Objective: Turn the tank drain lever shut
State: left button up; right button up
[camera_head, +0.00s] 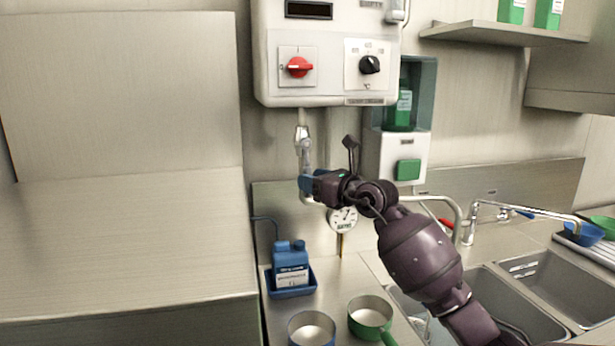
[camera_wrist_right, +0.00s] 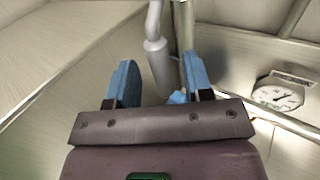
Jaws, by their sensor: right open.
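The white tank (camera_head: 327,80) hangs on the wall with a red knob and a black knob on its front. Under it a metal drain pipe with a valve (camera_head: 302,132) runs down to my right gripper (camera_head: 307,184). The right gripper has blue finger pads and is open just below the valve. In the right wrist view, a grey pipe end (camera_wrist_right: 158,60) shows between and beyond the two open fingers (camera_wrist_right: 160,85). A small blue piece (camera_wrist_right: 178,98) lies by the right-hand finger; I cannot tell whether it is the lever. The lever is not clearly made out. My left gripper is out of view.
A dial gauge (camera_head: 343,218) sits right behind my right wrist. Below are a blue bottle (camera_head: 290,262) in a blue tray (camera_head: 291,291), a blue-rimmed pot (camera_head: 311,329) and a green pot (camera_head: 370,316). A faucet (camera_head: 520,212) and sinks (camera_head: 556,286) lie right. A steel cabinet stands left.

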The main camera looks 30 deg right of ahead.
jog(key=shift+x, duration=1.05)
jog(key=shift+c, duration=0.5)
grip_shut()
